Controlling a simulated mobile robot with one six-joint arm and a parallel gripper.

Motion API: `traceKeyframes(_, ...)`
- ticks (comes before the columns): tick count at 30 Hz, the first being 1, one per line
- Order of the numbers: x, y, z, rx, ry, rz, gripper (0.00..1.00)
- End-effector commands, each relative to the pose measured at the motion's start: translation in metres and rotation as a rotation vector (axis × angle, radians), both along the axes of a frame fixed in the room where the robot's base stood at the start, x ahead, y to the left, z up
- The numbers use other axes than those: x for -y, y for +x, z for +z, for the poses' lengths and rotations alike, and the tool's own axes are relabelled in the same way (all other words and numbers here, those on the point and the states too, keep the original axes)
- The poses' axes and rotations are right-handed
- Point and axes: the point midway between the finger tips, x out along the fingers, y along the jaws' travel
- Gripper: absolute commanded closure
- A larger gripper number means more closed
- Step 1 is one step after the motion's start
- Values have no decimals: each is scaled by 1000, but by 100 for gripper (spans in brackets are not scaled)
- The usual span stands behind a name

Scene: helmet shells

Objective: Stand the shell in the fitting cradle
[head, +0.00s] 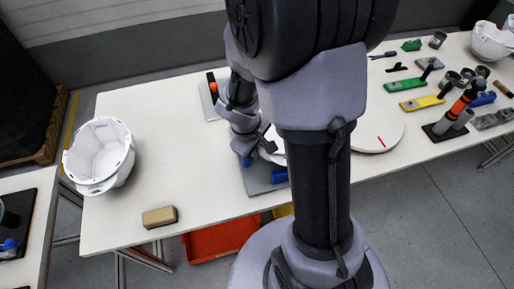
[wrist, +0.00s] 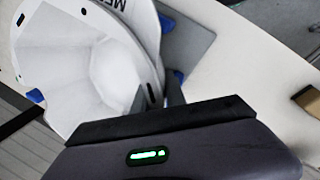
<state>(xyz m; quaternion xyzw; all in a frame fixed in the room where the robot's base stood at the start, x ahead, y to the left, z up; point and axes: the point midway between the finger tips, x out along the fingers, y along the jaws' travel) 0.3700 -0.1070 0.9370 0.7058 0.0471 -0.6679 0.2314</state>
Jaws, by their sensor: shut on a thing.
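A white helmet shell (wrist: 95,60) with dark lettering fills the upper left of the wrist view, its hollow side facing the camera. My gripper (wrist: 160,96) is shut on its rim. In the head view only a white sliver of this shell (head: 275,148) shows beside my gripper (head: 262,146); my arm hides the rest. The fitting cradle, a grey plate (head: 262,184) with blue blocks (head: 279,176), lies directly below at the table's front edge. The plate also shows behind the shell in the wrist view (wrist: 190,42). I cannot tell whether the shell touches the cradle.
Another white shell (head: 98,158) stands at the table's left end. A tan block (head: 160,217) lies near the front edge. A round white disc (head: 378,132) is right of my arm, with several tools farther right. An orange bin (head: 220,240) is under the table.

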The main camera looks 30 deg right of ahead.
Motion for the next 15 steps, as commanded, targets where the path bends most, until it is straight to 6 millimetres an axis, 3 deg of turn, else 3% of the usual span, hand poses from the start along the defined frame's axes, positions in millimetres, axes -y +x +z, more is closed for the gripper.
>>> traceKeyframes(15,0,0,-11,0,0,0,100)
